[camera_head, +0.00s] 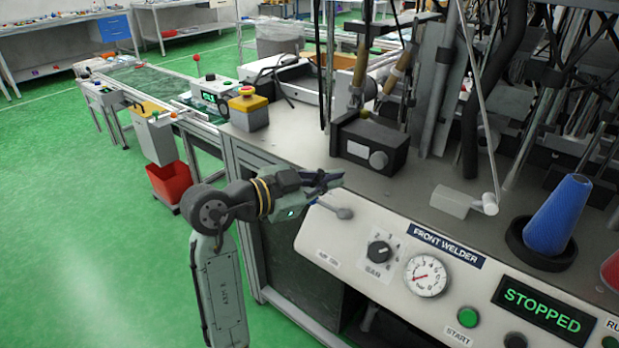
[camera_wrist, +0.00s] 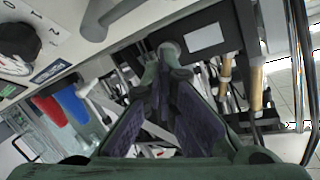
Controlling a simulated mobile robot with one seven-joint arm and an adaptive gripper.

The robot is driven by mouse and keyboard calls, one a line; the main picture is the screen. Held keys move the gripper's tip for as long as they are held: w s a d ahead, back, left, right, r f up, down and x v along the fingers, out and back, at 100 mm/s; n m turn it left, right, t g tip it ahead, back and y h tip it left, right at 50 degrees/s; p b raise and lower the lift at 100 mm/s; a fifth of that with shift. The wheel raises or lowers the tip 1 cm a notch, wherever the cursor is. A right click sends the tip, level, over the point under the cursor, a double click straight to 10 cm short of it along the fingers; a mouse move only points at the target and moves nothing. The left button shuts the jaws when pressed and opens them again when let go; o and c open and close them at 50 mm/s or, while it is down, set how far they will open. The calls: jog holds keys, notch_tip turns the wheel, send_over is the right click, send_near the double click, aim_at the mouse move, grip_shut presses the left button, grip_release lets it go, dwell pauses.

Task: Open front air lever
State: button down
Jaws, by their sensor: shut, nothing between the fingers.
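The grey air lever (camera_head: 338,208) with a rounded knob sits at the upper left corner of the white front welder panel (camera_head: 440,235). In the wrist view a grey lever-like rod (camera_wrist: 120,12) shows at the top left, by the panel edge. My gripper (camera_head: 332,181) is shut and empty, just above and behind the lever in the head view. Its fingertips (camera_wrist: 168,62) are together in the wrist view, right of and below the rod, apart from it. I cannot tell the exact gap in depth.
The panel bears a rotary dial (camera_head: 380,250), a pressure gauge (camera_head: 427,276), a green start button (camera_head: 467,317) and a STOPPED display (camera_head: 543,310). A black box with a grey knob (camera_head: 370,145) stands behind my gripper. A blue cone (camera_head: 558,215) stands at the right.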

jog(key=shift+a+f, duration=1.35)
jog(key=shift+f+n, duration=0.15)
jog(key=shift+n, duration=0.25)
jog(key=shift+s+a, duration=0.1)
